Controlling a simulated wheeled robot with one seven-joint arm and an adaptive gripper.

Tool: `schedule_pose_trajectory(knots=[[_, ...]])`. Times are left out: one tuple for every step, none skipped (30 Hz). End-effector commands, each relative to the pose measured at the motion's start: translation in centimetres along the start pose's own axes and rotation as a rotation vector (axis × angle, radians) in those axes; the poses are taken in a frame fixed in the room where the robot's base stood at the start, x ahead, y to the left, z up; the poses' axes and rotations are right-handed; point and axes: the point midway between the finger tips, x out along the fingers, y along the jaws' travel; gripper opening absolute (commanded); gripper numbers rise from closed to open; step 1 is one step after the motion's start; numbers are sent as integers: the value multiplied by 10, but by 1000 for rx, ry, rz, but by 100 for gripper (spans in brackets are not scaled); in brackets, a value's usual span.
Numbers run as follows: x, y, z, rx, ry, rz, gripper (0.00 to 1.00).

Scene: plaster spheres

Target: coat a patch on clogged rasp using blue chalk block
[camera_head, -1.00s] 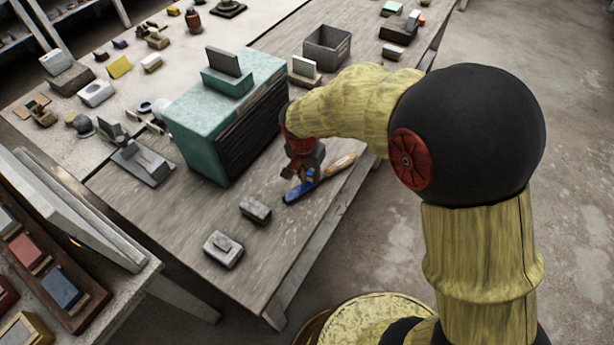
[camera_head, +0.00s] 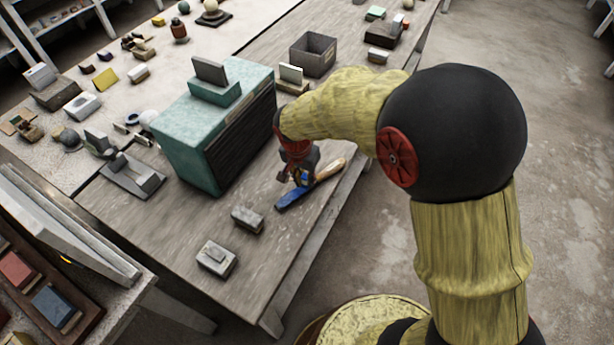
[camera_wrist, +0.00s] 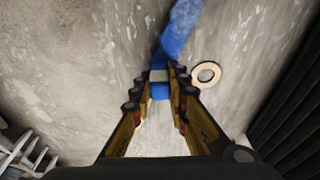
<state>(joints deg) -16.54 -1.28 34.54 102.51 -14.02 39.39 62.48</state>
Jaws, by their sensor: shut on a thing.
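The rasp (camera_head: 291,197) lies on the wooden bench near its front right edge, with a blue face and a light wooden handle (camera_head: 331,169). In the wrist view its blue length (camera_wrist: 181,28) runs up to the top edge, mottled lighter there. My gripper (camera_head: 300,180) is low over the middle of the rasp. In the wrist view my gripper (camera_wrist: 160,78) is shut on a small blue block with a pale band (camera_wrist: 159,91), the chalk block. The fingers partly hide the block, and I cannot tell whether it touches the rasp.
A teal cabinet (camera_head: 178,142) stands close left of my gripper. Two small grey blocks (camera_head: 247,219) (camera_head: 216,259) lie nearer on the bench. A grey bin (camera_head: 313,55) stands behind. A pale ring (camera_wrist: 206,73) lies beside the rasp in the wrist view.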

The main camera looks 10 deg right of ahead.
Motion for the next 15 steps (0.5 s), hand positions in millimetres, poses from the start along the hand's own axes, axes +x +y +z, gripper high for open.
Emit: schedule_pose_trajectory(knots=[[-5, -2, 2, -2, 1, -2, 0], [-7, -3, 4, -2, 1, -2, 0], [-9, -4, 6, -1, 1, -2, 0], [-10, -5, 7, 0, 1, -1, 0], [-11, -5, 8, 0, 1, -1, 0], [-12, -6, 9, 0, 1, -1, 0], [-12, -6, 9, 0, 1, -1, 0], [-12, -6, 10, 0, 1, -1, 0], [-12, -6, 9, 0, 1, -1, 0], [-12, -6, 9, 1, 1, -1, 0], [-12, -6, 9, 1, 1, -1, 0], [-12, -6, 9, 1, 1, -2, 0], [-12, -6, 9, 1, 2, -2, 0], [-12, -6, 10, 1, 2, -2, 0], [-12, -6, 10, 0, 2, -2, 0]])
